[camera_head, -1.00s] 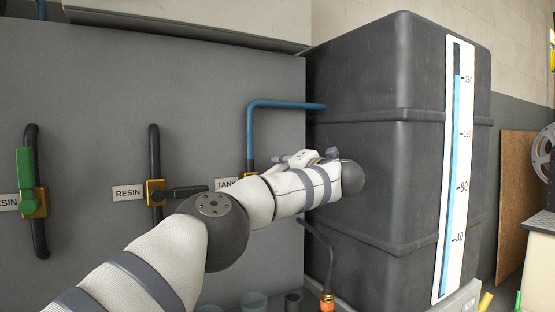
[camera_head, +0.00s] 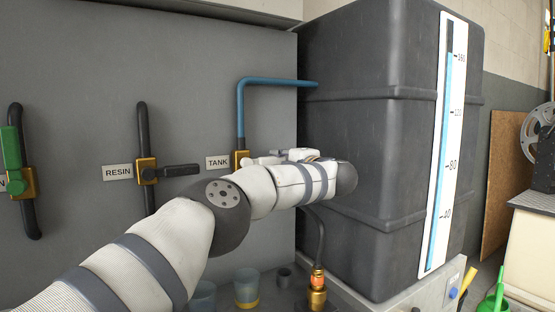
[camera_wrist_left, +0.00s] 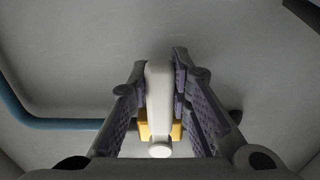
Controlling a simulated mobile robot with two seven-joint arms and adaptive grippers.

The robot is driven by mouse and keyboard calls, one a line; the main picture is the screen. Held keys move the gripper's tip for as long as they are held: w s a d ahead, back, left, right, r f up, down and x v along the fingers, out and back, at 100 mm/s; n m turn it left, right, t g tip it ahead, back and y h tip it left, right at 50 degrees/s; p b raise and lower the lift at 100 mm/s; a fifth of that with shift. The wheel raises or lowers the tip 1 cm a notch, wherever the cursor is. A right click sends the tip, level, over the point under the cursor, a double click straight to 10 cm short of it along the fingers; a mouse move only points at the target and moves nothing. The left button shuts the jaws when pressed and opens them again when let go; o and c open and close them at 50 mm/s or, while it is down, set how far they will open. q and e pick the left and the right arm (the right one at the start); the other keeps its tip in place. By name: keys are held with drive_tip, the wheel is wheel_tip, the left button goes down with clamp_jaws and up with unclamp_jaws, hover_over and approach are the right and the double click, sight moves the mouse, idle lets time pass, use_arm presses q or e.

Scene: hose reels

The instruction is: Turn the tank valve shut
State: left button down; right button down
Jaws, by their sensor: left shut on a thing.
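The tank valve has a brass body (camera_head: 239,158) next to a TANK label (camera_head: 217,162), under a blue pipe (camera_head: 268,81) that bends right to the dark tank. In the left wrist view its pale lever handle (camera_wrist_left: 158,90) stands between the two purple-padded fingers of my left gripper (camera_wrist_left: 160,62). The gripper is shut on this handle, with the brass body (camera_wrist_left: 144,131) showing behind it. In the head view my left arm hides most of the grip. My right gripper is not in view.
The big dark tank (camera_head: 365,130) stands close to the right of the valve, with a level gauge (camera_head: 444,150). A RESIN valve (camera_head: 147,170) with a black handle is to the left. Cups (camera_head: 246,286) and a hose fitting (camera_head: 317,288) are below.

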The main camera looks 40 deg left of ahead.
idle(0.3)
use_arm(q)
drive_tip(key=c, duration=1.4)
unclamp_jaws()
drive_tip(key=shift+c, duration=0.2)
drive_tip(key=v, duration=1.2)
drive_tip(key=shift+d+f, duration=0.1)
